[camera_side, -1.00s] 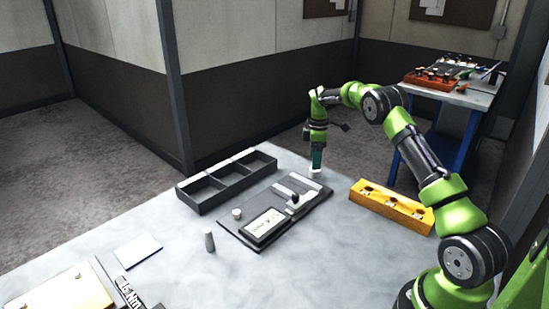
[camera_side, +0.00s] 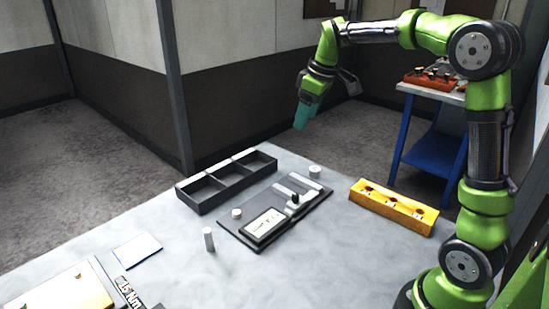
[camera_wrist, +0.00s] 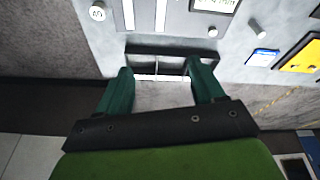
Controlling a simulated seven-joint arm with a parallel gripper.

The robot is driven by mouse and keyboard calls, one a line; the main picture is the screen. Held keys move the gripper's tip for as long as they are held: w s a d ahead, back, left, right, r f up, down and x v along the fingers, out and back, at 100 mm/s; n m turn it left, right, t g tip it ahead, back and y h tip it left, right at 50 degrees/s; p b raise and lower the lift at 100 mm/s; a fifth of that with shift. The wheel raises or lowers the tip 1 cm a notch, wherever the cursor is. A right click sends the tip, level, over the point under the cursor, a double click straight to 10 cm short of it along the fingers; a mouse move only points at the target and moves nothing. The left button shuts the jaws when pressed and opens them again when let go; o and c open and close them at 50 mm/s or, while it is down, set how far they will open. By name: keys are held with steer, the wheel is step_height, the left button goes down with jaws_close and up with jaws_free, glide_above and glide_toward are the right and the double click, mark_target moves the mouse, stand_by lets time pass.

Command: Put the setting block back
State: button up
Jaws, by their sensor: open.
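No piece carries a readable name as the setting block. A short pale round piece (camera_side: 315,171) stands at the back right of the table, just beyond the dark gauge plate (camera_side: 236,231). In the wrist view the round piece (camera_wrist: 97,12) has a dark mark on top that looks like 40. My gripper (camera_side: 304,116) is raised well above the table's back edge, apart from everything. In the wrist view my gripper (camera_wrist: 160,76) has its two green fingers spread with nothing held between them. The dark three-compartment tray (camera_wrist: 146,51) shows beyond the fingertips.
The dark tray (camera_side: 198,206) looks empty. A small round piece (camera_side: 237,213) sits on the plate's left end. A grey cylinder (camera_side: 208,239) stands in front. A yellow rack (camera_side: 393,210) lies right, a pale card (camera_side: 137,250) left. The table's front middle is clear.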

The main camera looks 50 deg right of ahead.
steer(key=s+a+f+m+t, duration=0.1)
steer(key=s+a+m+t, duration=0.1)
steer(key=s+a, duration=0.5)
steer(key=s+a+f+m+t+y, duration=0.1)
steer(key=s+a+m, duration=0.4)
steer(key=s, duration=0.8)
steer(key=a+t, duration=0.1)
steer(key=a, duration=0.2)
steer(key=shift+f+y, duration=0.15)
steer(key=shift+y, duration=0.15)
